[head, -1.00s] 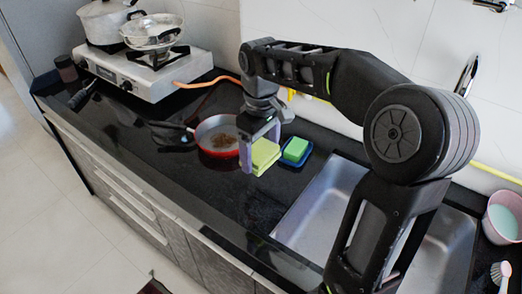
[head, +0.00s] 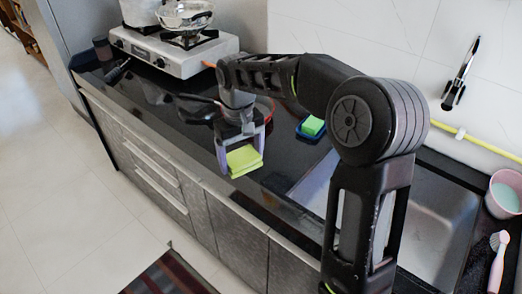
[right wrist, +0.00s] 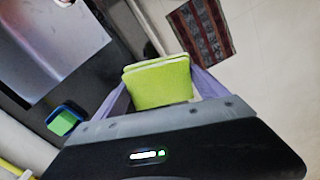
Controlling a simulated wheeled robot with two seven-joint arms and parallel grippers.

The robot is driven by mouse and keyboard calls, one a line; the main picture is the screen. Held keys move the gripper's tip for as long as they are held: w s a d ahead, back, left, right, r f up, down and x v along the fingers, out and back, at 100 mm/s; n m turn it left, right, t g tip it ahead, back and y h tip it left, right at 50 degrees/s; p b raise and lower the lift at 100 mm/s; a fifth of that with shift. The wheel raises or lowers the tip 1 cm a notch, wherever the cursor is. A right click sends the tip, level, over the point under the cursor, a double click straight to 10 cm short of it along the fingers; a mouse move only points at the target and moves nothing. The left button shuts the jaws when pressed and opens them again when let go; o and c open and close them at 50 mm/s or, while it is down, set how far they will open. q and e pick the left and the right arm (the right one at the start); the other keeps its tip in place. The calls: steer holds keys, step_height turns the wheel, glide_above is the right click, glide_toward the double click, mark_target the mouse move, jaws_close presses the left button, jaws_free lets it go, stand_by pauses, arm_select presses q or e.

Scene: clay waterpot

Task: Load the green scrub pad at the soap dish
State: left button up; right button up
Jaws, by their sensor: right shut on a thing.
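My right gripper (head: 242,154) is shut on a yellow-green scrub pad (head: 244,161), with one finger on each side of it. It holds the pad near the counter's front edge. The pad (right wrist: 160,82) shows between the fingers in the right wrist view and looks like two stacked layers. The blue soap dish (head: 303,134) is on the counter, to the right of and behind the gripper, apart from the pad. A bright green block (head: 312,125) sits in the dish. The dish (right wrist: 72,107) is at the left in the right wrist view. My left gripper is out of view.
A red pan (head: 267,106) is partly hidden behind my right arm. The steel sink (head: 440,215) is to the right of the dish. A gas stove (head: 165,58) with pots stands at the far left. A pink bowl (head: 505,192) and a brush (head: 497,262) are at the right edge.

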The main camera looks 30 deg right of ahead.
steer(key=w+a+f+b, duration=0.3)
steer(key=a+f+b, duration=0.2)
steer(key=a+f, duration=0.5)
step_height(320, 180, down, 2)
steer(key=shift+f+n, duration=0.15)
steer(key=shift+n, duration=0.15)
steer(key=shift+a, duration=0.1)
